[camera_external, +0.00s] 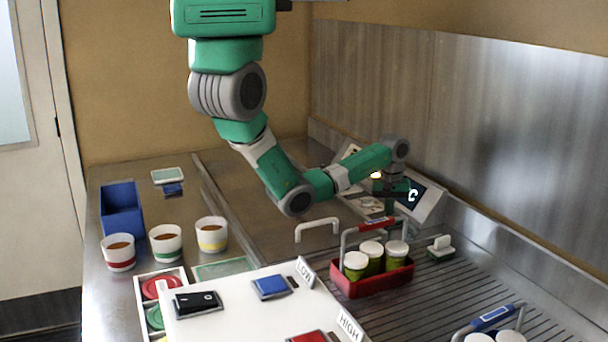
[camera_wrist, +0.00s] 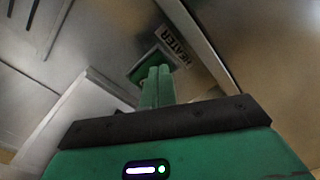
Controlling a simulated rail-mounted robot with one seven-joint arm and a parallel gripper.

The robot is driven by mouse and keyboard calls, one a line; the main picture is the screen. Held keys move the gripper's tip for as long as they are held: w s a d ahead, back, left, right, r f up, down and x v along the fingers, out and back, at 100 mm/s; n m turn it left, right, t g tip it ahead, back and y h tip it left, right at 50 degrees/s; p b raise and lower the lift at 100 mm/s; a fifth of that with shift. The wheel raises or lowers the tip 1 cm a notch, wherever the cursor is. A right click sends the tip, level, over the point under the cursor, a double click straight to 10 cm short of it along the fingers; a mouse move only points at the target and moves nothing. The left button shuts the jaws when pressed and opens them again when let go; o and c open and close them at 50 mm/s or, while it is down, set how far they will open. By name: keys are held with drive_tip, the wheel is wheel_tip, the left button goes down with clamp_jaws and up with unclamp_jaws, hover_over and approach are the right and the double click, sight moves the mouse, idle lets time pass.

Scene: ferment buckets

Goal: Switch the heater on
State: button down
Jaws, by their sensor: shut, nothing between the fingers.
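A HEATER label (camera_wrist: 173,45) shows in the wrist view on a metal surface, just beyond my fingertips. Beside it is a green-edged plate (camera_wrist: 142,68), partly hidden behind my fingers; I cannot make out a switch or its position. My gripper (camera_wrist: 158,70) is shut and empty, its green fingers together and pointing at the plate. I cannot tell whether the tips touch it. In the external view my gripper (camera_external: 388,212) is low at the back of the counter, in front of a tilted panel with a lit display (camera_external: 414,193).
A red caddy (camera_external: 345,285) with green white-lidded jars (camera_external: 370,250) stands close in front of my gripper. A brush (camera_external: 440,248) lies to its right. Cups (camera_external: 166,243) and a blue bin (camera_external: 122,210) are at left. A white board (camera_external: 230,310) with LOW and HIGH signs is in front.

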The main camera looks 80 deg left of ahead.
wheel_tip(320, 180, up, 6)
drive_tip(key=p, duration=0.6)
drive_tip(key=w+d+r+m+t+y, duration=0.2)
drive_tip(key=w+d+r+m+t, duration=0.35)
drive_tip(key=w+r, duration=0.7)
drive_tip(key=w+d+r+m+t, duration=0.15)
drive_tip(key=d+r+t, duration=0.35)
drive_tip(key=r, duration=0.5)
drive_tip(key=w+d+r+m+t, duration=0.1)
drive_tip(key=d+r+m+t, duration=0.15)
drive_tip(key=d+r, duration=0.55)
drive_tip(key=s+d+r+m+t, duration=0.2)
drive_tip(key=s+d+r+t, duration=0.1)
drive_tip(key=r, duration=0.6)
drive_tip(key=s+d+r+m+t+h, duration=0.1)
drive_tip(key=s+d+r+m+t, duration=0.1)
drive_tip(key=s+r+t, duration=0.3)
drive_tip(key=s+d+r+m+t+h, duration=0.1)
drive_tip(key=s+d+r+t, duration=0.3)
drive_tip(key=s+r, duration=0.4)
wheel_tip(320, 180, up, 7)
drive_tip(key=shift+s+d+f+m, duration=0.1)
drive_tip(key=shift+s+d+m, duration=0.1)
drive_tip(key=shift+m, duration=0.25)
